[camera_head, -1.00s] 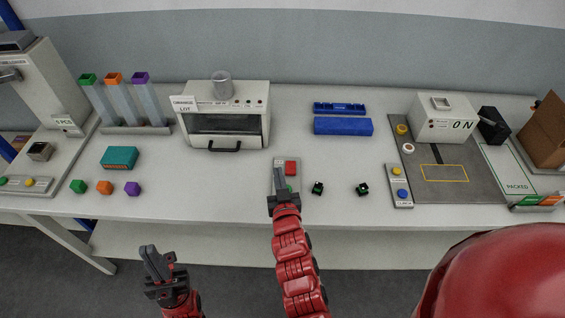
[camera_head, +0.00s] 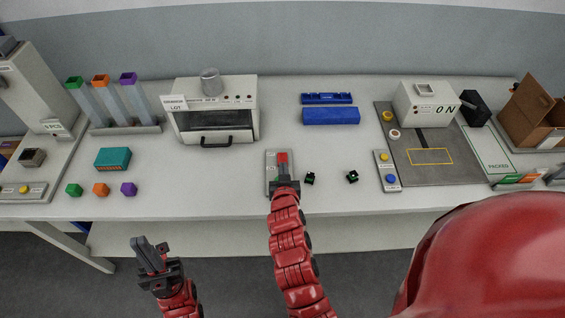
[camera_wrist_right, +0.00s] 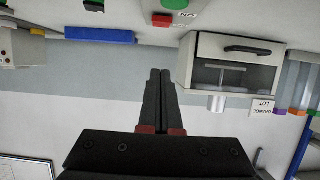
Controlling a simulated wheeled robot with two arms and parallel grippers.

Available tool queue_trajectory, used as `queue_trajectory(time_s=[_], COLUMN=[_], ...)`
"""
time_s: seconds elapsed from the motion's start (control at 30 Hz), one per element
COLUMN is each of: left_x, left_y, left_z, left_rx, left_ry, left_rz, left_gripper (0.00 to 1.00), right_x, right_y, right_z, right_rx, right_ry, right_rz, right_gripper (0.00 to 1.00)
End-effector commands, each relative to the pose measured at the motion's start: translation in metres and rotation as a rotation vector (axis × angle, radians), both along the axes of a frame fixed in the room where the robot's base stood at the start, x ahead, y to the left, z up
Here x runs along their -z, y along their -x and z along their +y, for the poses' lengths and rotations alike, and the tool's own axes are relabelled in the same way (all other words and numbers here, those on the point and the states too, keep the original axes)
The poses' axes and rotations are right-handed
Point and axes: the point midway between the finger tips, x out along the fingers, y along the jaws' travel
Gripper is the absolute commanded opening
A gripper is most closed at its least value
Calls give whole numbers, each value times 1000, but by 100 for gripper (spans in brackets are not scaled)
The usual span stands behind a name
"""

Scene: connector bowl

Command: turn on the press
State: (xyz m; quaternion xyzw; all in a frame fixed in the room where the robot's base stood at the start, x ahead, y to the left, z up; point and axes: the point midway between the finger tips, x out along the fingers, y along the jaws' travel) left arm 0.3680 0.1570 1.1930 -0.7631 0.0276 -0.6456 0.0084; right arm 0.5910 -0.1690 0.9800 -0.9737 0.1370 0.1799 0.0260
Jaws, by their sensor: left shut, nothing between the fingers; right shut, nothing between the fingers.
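A grey press-like machine (camera_head: 35,85) stands at the far left, with a small block on its bed and a yellow button (camera_head: 24,189) on its front strip. A small grey control panel (camera_head: 271,160) lies mid-table. Its red button (camera_head: 283,157) shows just beyond my right gripper (camera_head: 284,168), which is shut and empty over the panel; whether it touches is unclear. In the right wrist view the shut fingers (camera_wrist_right: 160,75) appear below the red button (camera_wrist_right: 162,19), green button (camera_wrist_right: 177,3) and an ON label. My left gripper (camera_head: 141,244) is shut and empty, in front of the table.
An oven-like machine (camera_head: 215,88) stands behind the panel. Two small green-black connectors (camera_head: 309,178) lie right of the panel. Blue blocks (camera_head: 330,116) lie behind. A station (camera_head: 428,105) marked ON stands at right. Colored cubes (camera_head: 101,190) and a teal box (camera_head: 113,158) lie left.

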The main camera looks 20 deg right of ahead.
Motion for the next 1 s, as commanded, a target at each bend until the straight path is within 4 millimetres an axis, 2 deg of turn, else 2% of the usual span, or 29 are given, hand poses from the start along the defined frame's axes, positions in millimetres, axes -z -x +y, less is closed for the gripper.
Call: queue_trajectory(time_s=[0.1,0.5,0.7,1.0], left_x=[-13,-35,-32,-31], left_y=[0,0,0,0], left_z=[0,0,0,0], left_rx=[0,0,0,0], left_ry=[0,0,0,0], left_rz=[0,0,0,0], left_gripper=[0,0,0,0], right_x=[4,26,57,67], right_y=[-17,-68,-63,-62], right_z=[-6,-21,-20,-18], right_rx=[3,0,2,0], right_ry=[3,2,0,0], right_rz=[4,5,6,1], right_gripper=[0,0,0,0])
